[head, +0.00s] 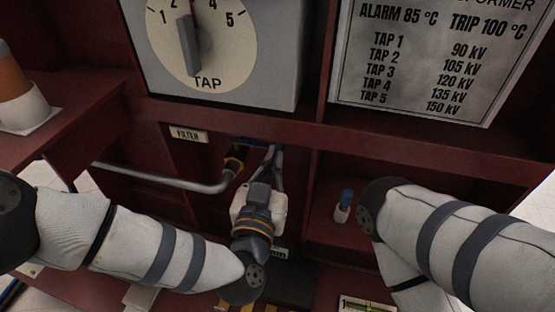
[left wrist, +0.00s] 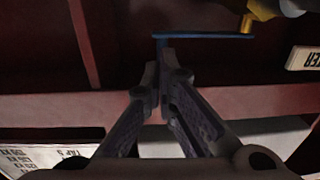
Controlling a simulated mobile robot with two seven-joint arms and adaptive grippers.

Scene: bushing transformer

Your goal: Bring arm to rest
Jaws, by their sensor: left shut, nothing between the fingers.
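My left arm comes in from the left, and its gripper (head: 271,163) is in the middle of the head view, pointing away into the dark red cabinet. In the left wrist view the left fingers (left wrist: 160,84) are shut together with nothing between them. Their tips appear close to one end of a blue lever (left wrist: 205,36); I cannot tell whether they touch. The lever also shows in the head view (head: 256,142), partly hidden behind the gripper. My right arm (head: 425,225) is bent at the right, and its gripper is not in view.
A grey pipe (head: 165,179) runs left of the left gripper, below the FILTER label (head: 189,135). A TAP dial (head: 200,40) and a rating plate (head: 430,60) are above. A small blue-capped bottle (head: 343,206) stands on the right shelf. A white-and-orange insulator (head: 20,100) is far left.

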